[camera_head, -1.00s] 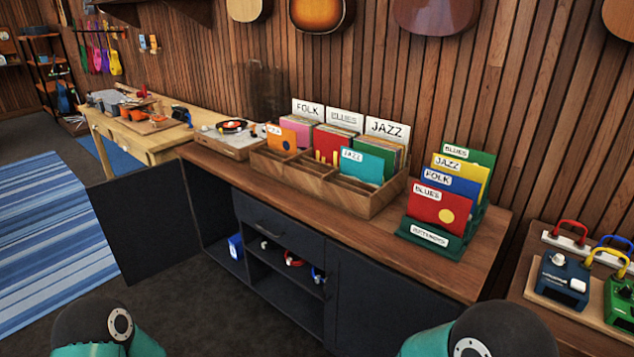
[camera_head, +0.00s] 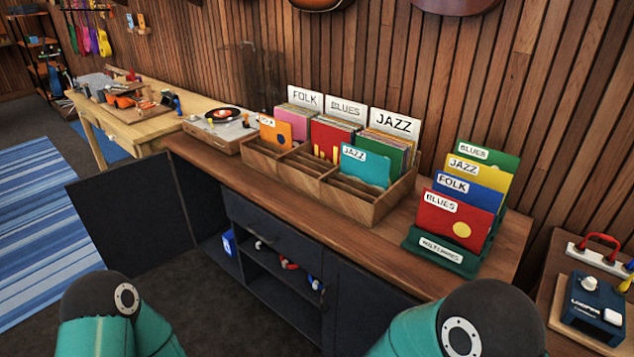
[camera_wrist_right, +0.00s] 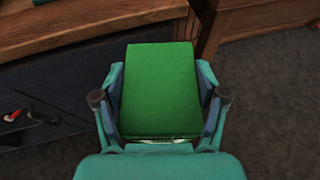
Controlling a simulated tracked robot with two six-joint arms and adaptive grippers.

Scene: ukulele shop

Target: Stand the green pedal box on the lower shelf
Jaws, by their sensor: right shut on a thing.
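The green pedal box (camera_wrist_right: 163,88) is held between the two fingers of my right gripper (camera_wrist_right: 161,100) in the right wrist view. It is clear of the counter, with dark floor behind it. The dark cabinet (camera_head: 375,300) under the record counter has an open middle bay with a shelf (camera_head: 275,258) carrying small red and blue things. The lower shelf (camera_head: 280,298) beneath it is in shadow and looks bare. In the head view only my arm links show; my left gripper is not in view and the green box is hidden.
A dark cabinet door (camera_head: 125,225) stands open at left. A blue box (camera_head: 228,243) stands in the left bay. The counter holds a record crate (camera_head: 365,207), a green sleeve stand (camera_head: 440,252) and a turntable (camera_head: 222,133). A blue pedal (camera_head: 593,308) sits on the right table.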

